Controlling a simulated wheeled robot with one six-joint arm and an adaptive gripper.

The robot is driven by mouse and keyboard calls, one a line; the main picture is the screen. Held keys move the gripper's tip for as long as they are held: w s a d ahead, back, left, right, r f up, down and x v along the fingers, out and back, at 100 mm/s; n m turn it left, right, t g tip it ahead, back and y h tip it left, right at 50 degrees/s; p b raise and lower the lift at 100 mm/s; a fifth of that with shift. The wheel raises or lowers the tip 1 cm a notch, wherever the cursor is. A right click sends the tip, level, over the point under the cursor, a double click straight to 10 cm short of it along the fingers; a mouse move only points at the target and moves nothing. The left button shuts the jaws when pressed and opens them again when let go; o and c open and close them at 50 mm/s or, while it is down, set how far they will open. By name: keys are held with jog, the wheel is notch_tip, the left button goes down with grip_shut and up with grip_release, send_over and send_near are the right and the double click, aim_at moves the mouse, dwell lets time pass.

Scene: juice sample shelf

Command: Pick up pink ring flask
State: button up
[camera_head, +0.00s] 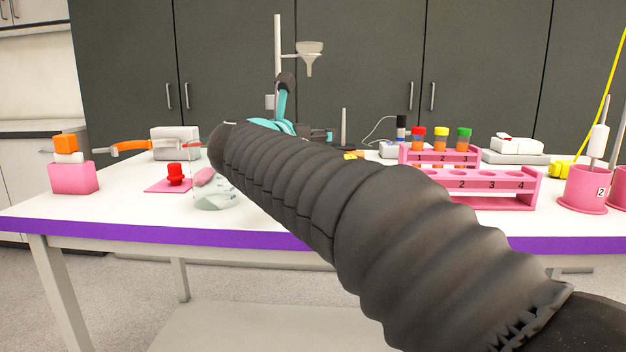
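A clear glass flask (214,194) stands on the white table, left of the middle, close to the front edge. A pink piece (205,176) shows at its upper part; I cannot tell whether it is a full ring. The flask's right side is partly covered by my black ribbed arm. The arm reaches from the lower right up to the left, its far end just above and right of the flask.
Left of the flask are a red piece (175,174) on a pink mat (160,187) and a pink block (73,178). A pink tube rack (490,184) and a numbered pink cup (584,188) stand right. A funnel (309,55) on a stand rises behind. The table's front-left area is clear.

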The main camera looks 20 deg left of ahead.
grip_shut()
jog(key=shift+r, duration=0.15)
jog(key=shift+r+p, duration=0.55)
jog(key=shift+r, duration=1.3)
jog(key=s+d+r, duration=0.2)
jog(key=d+r, duration=0.5)
jog(key=d, duration=0.4)
jog(key=shift+s+d, duration=0.15)
jog(key=shift+s, duration=0.05)
jog(key=shift+s+d, duration=0.1)
